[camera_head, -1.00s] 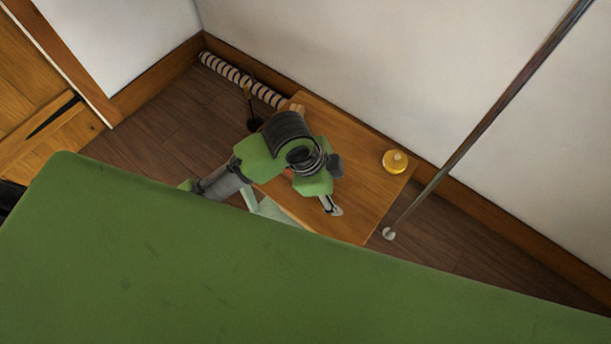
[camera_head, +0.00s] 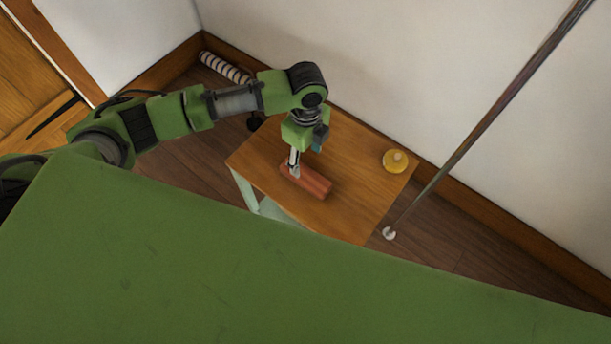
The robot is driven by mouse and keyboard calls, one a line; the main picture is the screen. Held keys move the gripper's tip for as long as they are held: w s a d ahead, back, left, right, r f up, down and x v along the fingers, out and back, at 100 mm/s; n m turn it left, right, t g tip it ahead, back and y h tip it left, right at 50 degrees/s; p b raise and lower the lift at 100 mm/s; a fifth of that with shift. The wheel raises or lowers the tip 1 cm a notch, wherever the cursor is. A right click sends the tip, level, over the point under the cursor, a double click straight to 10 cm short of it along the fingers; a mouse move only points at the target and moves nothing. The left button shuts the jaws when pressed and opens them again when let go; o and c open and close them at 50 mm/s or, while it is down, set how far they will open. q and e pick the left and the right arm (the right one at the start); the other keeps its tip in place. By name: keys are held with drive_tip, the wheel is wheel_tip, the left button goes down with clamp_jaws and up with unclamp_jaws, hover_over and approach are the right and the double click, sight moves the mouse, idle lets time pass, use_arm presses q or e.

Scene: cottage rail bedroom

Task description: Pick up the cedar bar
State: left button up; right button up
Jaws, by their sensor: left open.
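The cedar bar (camera_head: 313,183) is a reddish-brown block lying on the small wooden table (camera_head: 352,212). My left gripper (camera_head: 294,171) points down at the left end of the bar, with its fingers open. From this view I cannot tell whether the fingers are around the bar's end or just above it. The gripper hides part of that end. My right gripper does not show.
A yellow round object (camera_head: 395,161) sits at the table's right side. A metal pole (camera_head: 470,140) rises past the table's right corner. A striped roll (camera_head: 224,68) lies along the wall. My green body fills the foreground.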

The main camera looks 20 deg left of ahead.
sight(304, 173)
use_arm(q)
wheel_tip(304, 173, down, 3)
drive_tip(key=shift+r, duration=0.1)
drive_tip(key=f, duration=0.4)
drive_tip(key=shift+s+a+f, duration=0.15)
drive_tip(key=shift+s+a, duration=0.05)
drive_tip(key=shift+s, duration=0.15)
drive_tip(key=shift+f, duration=0.45)
drive_tip(key=c, duration=1.2)
